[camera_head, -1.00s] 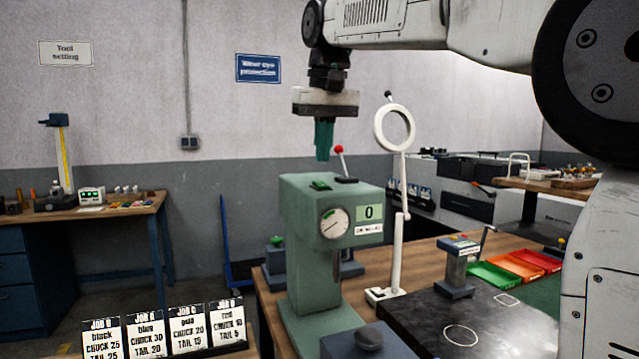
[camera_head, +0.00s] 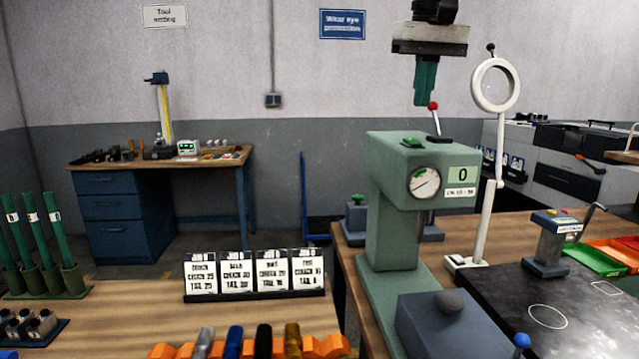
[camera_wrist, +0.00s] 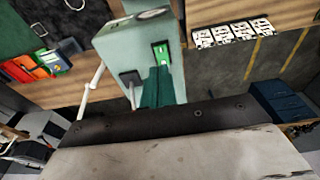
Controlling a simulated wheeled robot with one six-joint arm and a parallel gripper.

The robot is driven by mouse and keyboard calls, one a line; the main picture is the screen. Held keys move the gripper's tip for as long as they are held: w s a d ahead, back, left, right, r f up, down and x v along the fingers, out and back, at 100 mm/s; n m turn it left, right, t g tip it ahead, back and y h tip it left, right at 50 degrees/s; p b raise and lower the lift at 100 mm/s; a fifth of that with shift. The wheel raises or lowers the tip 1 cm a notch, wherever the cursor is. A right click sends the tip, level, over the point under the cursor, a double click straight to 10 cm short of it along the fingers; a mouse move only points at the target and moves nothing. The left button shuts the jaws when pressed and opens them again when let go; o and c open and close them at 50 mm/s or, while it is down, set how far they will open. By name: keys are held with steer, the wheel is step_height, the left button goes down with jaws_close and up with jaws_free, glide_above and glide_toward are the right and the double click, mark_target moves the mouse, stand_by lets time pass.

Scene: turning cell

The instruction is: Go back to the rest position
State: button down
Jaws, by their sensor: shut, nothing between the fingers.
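My gripper (camera_head: 426,82) hangs in the upper right of the head view, its green fingers pointing down and together, with nothing between them. It is above and in front of the wall, over the green press-like gauge stand (camera_head: 392,205) in the picture. In the wrist view the green fingers (camera_wrist: 157,88) show at the centre, with the top of the gauge stand (camera_wrist: 130,50) below them. I cannot tell the exact gap between fingertips and stand.
A white ring magnifier (camera_head: 495,85) stands right of the gauge stand, close to my gripper. Job cards (camera_head: 254,274), green rods (camera_head: 34,232) and an orange rack (camera_head: 325,346) lie to the left. A workbench (camera_head: 110,168) stands behind, with open floor before it.

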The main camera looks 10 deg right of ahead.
steer(key=s+d+f, duration=0.2)
steer(key=s+f, duration=2.6)
steer(key=f, duration=0.2)
steer(key=shift+s+d+f, duration=0.15)
steer(key=shift+s+d, duration=0.25)
